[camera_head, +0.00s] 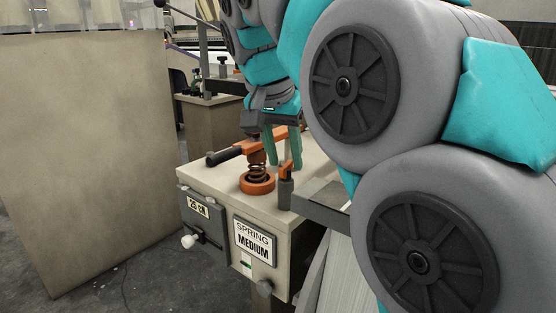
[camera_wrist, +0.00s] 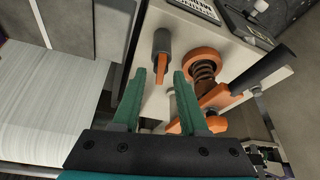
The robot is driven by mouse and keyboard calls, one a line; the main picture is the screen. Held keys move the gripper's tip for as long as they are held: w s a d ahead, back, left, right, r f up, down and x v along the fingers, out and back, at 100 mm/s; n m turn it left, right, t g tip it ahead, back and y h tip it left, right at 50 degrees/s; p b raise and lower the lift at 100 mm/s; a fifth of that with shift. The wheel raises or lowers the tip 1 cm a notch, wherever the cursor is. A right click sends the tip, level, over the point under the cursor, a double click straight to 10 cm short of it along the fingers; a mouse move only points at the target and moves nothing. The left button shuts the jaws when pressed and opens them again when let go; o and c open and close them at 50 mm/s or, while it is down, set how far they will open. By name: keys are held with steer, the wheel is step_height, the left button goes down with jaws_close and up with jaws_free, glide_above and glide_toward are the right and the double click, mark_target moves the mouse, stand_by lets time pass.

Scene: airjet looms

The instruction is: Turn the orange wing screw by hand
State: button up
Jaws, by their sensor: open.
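The orange wing screw (camera_head: 286,170) stands upright in a dark grey cylinder on the right front part of a beige box top in the head view. In the wrist view, its flat orange wing (camera_wrist: 161,66) sticks out of the dark cylinder at top centre. My gripper (camera_head: 284,163) points down over the box, with its green fingers apart and nothing held. In the head view the fingers appear behind the screw. In the wrist view the wing lies in the gap between the fingertips (camera_wrist: 160,78). I cannot tell how far below the tips it is.
An orange spring clamp (camera_head: 257,186) with a black-handled lever (camera_head: 224,156) stands left of the screw in the head view, close to my fingers. The beige box (camera_head: 215,183) carries a "SPRING MEDIUM" label (camera_head: 254,243). A large beige panel (camera_head: 85,150) stands at left.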

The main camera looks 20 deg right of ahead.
steer(key=shift+w+d+f, duration=0.15)
steer(key=shift+w+f, duration=0.1)
steer(key=shift+f, duration=0.25)
jaws_close()
